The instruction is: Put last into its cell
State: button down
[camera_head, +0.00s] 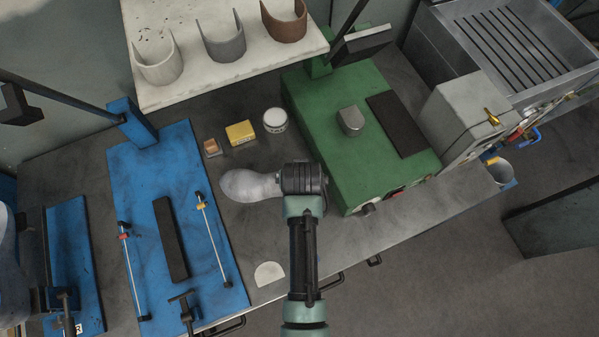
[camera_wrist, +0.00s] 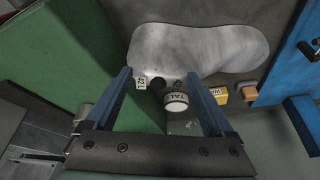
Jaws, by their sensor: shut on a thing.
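The grey shoe last (camera_head: 247,186) lies level in the head view, toe to the left, above the dark bench. My gripper (camera_head: 283,182) is at its heel end and hides part of it. In the wrist view the last (camera_wrist: 200,48) stretches across the top, and my gripper's two blue fingers (camera_wrist: 158,78) are at its heel, by a dark hole and small size labels. Three U-shaped upright holders stand on a white shelf at the back: cream (camera_head: 158,68), grey (camera_head: 225,48) and brown (camera_head: 284,26). All three look empty.
A green machine (camera_head: 335,110) stands close right of my gripper. A white tin (camera_head: 275,120), a yellow box (camera_head: 240,133) and a small wooden block (camera_head: 212,147) sit behind the last. A blue plate (camera_head: 140,190) with rods is at left. A pale half-disc (camera_head: 269,274) lies on the front bench.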

jog(key=shift+w, duration=0.15)
grip_release()
jog(key=shift+s, duration=0.2)
